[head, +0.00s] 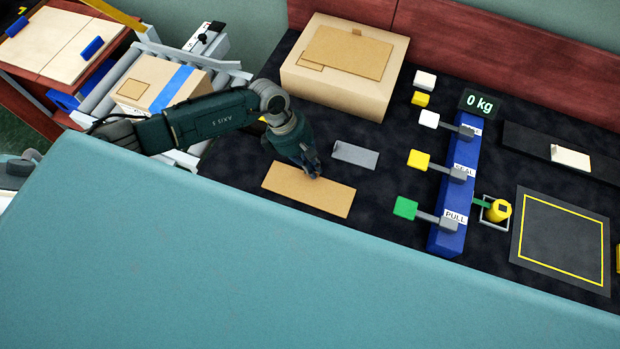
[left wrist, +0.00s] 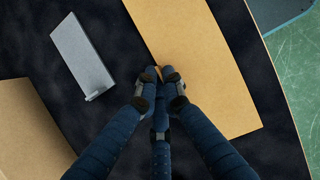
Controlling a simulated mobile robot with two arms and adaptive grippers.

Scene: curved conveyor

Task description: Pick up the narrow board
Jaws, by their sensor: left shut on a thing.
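The narrow board (head: 308,192) is a flat tan rectangle lying on the dark belt surface. It also shows in the left wrist view (left wrist: 205,60), running from the top middle toward the right. My left gripper (head: 314,174) is at the board's far long edge, fingers pointing down. In the left wrist view my left gripper (left wrist: 160,75) has its fingertips together at that edge, shut on a small tan tab of the board. The fingers hide most of the tab. I cannot tell any gap under the board. My right gripper is not in view.
A grey plate (head: 355,155) lies close behind the board. A large cardboard box (head: 335,95) with a tan board on top stands behind. A blue block with levers (head: 455,190) and a yellow-outlined dark pad (head: 562,240) are to the right. Rollers carry a taped box (head: 160,85).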

